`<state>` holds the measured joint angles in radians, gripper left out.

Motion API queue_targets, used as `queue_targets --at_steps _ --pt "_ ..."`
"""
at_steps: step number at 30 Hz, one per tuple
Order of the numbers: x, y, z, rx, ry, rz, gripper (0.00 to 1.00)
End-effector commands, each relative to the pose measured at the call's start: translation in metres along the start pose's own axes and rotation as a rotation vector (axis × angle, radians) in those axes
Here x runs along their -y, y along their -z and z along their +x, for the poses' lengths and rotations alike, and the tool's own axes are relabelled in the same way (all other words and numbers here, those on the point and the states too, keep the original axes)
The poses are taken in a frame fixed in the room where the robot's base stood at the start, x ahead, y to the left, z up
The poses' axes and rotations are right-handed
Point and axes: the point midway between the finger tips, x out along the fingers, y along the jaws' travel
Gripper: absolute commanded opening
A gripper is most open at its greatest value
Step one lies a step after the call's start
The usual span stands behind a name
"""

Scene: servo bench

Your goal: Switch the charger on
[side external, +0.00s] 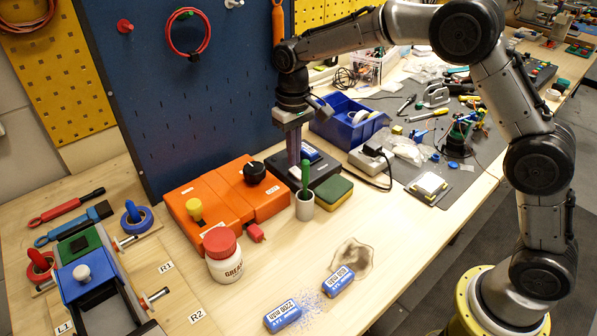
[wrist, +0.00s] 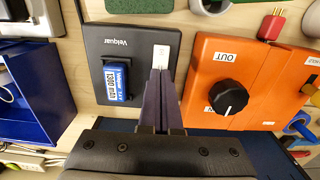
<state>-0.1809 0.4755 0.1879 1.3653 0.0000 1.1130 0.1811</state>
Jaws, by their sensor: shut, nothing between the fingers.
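The charger is a black box marked "Velquar" (wrist: 97,39), with a blue battery (wrist: 117,82) seated in its bay. In the side view the charger (side external: 328,167) stands behind the white cup. A pale rocker switch (wrist: 161,53) sits on the charger beside the battery. My gripper (wrist: 160,72) is shut and empty, its fingertips at the switch's near end and hiding part of it. I cannot tell whether they touch it. In the side view my gripper (side external: 294,163) points down over the charger's left part. The switch's position cannot be read.
An orange unit with a black knob (wrist: 227,97) stands close beside the charger. A white cup (side external: 305,210) with a green pen, a sponge (side external: 334,193) and a blue bin (side external: 345,124) surround it. Two blue batteries (side external: 283,317) (side external: 338,281) lie near a stain in front.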

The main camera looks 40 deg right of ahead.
Motion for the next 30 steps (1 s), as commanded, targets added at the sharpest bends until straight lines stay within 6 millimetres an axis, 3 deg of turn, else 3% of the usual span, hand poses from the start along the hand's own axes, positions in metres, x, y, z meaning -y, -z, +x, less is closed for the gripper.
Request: queue_targets --at_steps 30 --pt "0.0 0.0001 0.0091 0.0 0.0 0.0 0.0"
